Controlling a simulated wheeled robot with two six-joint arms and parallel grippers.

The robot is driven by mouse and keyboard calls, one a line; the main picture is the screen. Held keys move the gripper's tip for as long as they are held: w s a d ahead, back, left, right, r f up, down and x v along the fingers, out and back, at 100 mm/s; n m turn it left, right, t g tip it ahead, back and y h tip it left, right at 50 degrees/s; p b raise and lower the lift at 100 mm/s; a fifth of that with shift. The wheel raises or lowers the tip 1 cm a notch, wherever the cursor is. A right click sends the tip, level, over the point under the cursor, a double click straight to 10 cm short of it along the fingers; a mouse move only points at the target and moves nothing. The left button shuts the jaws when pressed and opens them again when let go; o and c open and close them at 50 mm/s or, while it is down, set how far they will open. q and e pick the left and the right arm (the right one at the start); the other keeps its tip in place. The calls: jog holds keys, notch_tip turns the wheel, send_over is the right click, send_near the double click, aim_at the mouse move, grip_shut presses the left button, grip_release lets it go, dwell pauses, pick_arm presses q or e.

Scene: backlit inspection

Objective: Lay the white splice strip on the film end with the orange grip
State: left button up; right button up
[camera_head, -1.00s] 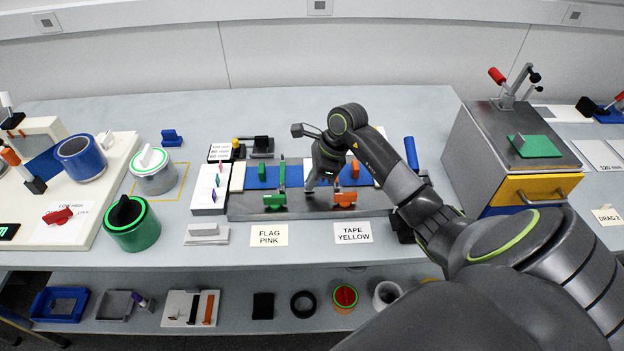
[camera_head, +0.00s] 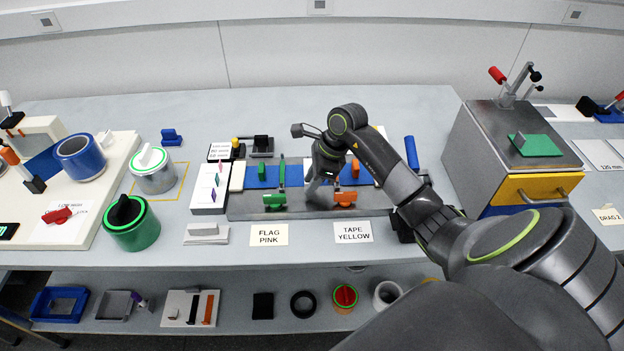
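My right gripper (camera_head: 312,190) points down over the grey metal splicing block (camera_head: 300,213), between two blue film ends. The left film end (camera_head: 262,178) has a green upright grip and a green clamp. The right film end (camera_head: 366,178) has an orange upright grip (camera_head: 355,168) and an orange clamp (camera_head: 345,198); my gripper is just left of these. I cannot make out the splice strip at the fingertips or whether the fingers are closed. A white strip (camera_head: 237,177) lies at the left end of the block. My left gripper is out of view.
A white rack (camera_head: 210,188) with small coloured flags stands left of the block. Cards reading FLAG PINK (camera_head: 269,235) and TAPE YELLOW (camera_head: 353,232) lie in front. A metal box with a yellow drawer (camera_head: 538,188) stands right.

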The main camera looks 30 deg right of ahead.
jog(key=b+v, duration=0.3)
jog(key=v, duration=1.4)
jog(key=shift+r+b, duration=0.2)
jog(key=shift+b, duration=0.1)
jog(key=shift+d+f, duration=0.1)
